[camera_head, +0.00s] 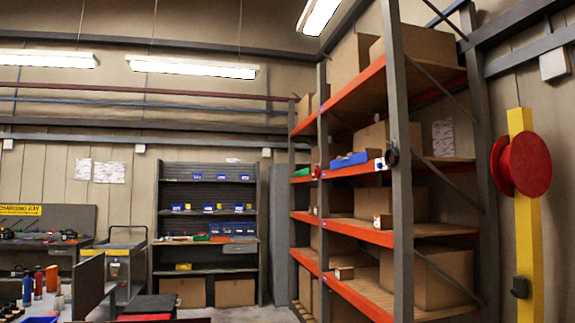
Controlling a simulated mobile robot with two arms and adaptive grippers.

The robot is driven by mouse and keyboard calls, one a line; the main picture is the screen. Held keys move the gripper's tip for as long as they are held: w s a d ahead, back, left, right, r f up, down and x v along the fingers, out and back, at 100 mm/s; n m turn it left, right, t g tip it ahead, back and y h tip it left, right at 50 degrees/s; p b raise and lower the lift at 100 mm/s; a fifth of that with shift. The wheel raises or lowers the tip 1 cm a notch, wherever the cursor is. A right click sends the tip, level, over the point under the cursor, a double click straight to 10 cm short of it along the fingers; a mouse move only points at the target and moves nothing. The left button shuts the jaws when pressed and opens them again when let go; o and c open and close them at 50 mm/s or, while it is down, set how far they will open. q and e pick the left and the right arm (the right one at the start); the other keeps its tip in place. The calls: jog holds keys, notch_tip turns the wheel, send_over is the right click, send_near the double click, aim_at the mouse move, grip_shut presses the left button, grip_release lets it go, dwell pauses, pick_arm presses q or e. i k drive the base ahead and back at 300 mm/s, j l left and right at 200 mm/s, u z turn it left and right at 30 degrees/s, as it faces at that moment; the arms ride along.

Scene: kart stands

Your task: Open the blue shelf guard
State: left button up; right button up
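A tall rack with grey posts (396,120) and orange beams (358,230) stands at the right. A long blue piece (348,160) sits at the front edge of one of its upper shelves; I cannot tell whether it is the blue shelf guard or how it is fixed. A small white-and-blue item (380,163) is beside it, close to the front post. No other part of the rack shows as a clear blue guard. Neither of my grippers is in view.
Cardboard boxes (440,278) fill the rack. A yellow post (527,220) with a red disc (525,164) stands at far right. A dark shelf unit (180,250) with blue bins is at the back. A cart (120,262) and cluttered bench (60,300) stand left.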

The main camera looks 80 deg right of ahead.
aim_at(361, 158)
jog(key=z, duration=3.2)
jog(key=i+l+z, duration=0.15)
jog(key=i, duration=0.25)
jog(key=i+l+z, duration=0.1)
jog(key=i+l, duration=0.15)
jog(key=i, duration=0.15)
jog(key=i+l+z, duration=0.15)
jog(key=i, duration=0.25)
jog(key=i+u, duration=0.3)
jog(key=i, duration=0.15)
jog(key=i+u, duration=0.3)
jog(key=i, duration=0.2)
jog(key=i+l+u, duration=0.25)
jog(key=i, duration=0.15)
jog(key=i+j, duration=0.15)
jog(key=i, duration=0.4)
jog(key=i+j, duration=0.2)
jog(key=i, duration=0.35)
jog(key=i+j, duration=0.15)
jog(key=i, duration=0.4)
jog(key=z, duration=0.05)
